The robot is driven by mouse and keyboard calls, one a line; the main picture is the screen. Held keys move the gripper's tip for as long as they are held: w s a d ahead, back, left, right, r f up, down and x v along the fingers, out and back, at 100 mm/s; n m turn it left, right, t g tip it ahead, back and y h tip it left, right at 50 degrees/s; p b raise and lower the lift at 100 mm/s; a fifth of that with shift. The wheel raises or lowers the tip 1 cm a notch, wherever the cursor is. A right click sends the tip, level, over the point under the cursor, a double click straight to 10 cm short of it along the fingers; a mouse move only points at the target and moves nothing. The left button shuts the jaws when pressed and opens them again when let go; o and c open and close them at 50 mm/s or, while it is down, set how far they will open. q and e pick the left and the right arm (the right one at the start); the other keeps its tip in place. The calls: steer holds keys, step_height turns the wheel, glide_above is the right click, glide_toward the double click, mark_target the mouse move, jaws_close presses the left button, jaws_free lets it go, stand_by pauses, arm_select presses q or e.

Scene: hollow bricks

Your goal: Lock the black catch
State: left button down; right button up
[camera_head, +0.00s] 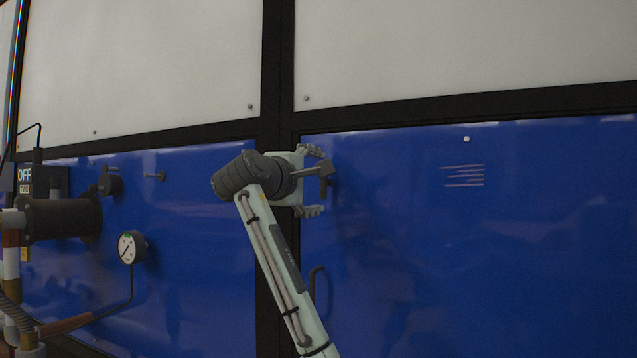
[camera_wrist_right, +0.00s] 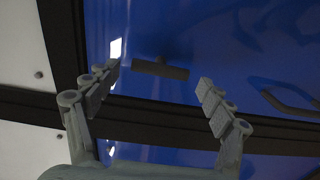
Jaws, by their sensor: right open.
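The black catch (camera_wrist_right: 165,70) is a dark T-shaped handle on the blue door panel, close to the black post. In the right wrist view its bar lies roughly parallel to the post. My right gripper (camera_head: 318,182) is open at the upper left corner of that panel. In the wrist view its two fingers (camera_wrist_right: 158,76) stand on either side of the catch, with a gap at each end of the bar and nothing gripped. In the head view, dark shapes between the fingers make the catch hard to pick out. My left gripper is out of view.
A black pull handle (camera_head: 318,285) sits below on the same blue panel (camera_head: 480,260). Left of the post are a pressure gauge (camera_head: 130,247), a dark cylinder (camera_head: 62,219) with pipes and an OFF sign (camera_head: 25,175). The panel to the right is free.

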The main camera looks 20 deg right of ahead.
steer(key=v, duration=1)
steer(key=shift+s+a, duration=0.25)
steer(key=w+d+f+n+y, duration=0.1)
steer(key=w+f+y, duration=0.15)
steer(key=f, duration=0.65)
steer(key=w+d+f+y, duration=0.1)
steer(key=w+f, duration=0.2)
steer(key=f, duration=0.7)
steer(key=s+d+f+g+y, duration=0.1)
steer(key=s+f+g+y, duration=0.2)
steer(key=f, duration=2.2)
steer(key=s+d+f+m+y, duration=0.1)
steer(key=s+f, duration=0.2)
steer(key=f, duration=0.3)
steer(key=s+f+m+y, duration=0.1)
steer(key=s+f, duration=0.2)
steer(key=f, duration=0.2)
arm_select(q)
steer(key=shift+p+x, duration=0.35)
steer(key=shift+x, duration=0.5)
arm_select(e)
steer(key=s+f+m+g+y, duration=0.2)
steer(key=s+f, duration=0.9)
steer(key=s, duration=0.3)
steer(key=s+d+f+m+g+y, duration=0.1)
steer(key=s+f+m+g, duration=0.2)
steer(key=s+f, duration=0.7)
steer(key=s, duration=0.4)
steer(key=shift+f+y, duration=0.35)
steer(key=shift+f, duration=0.05)
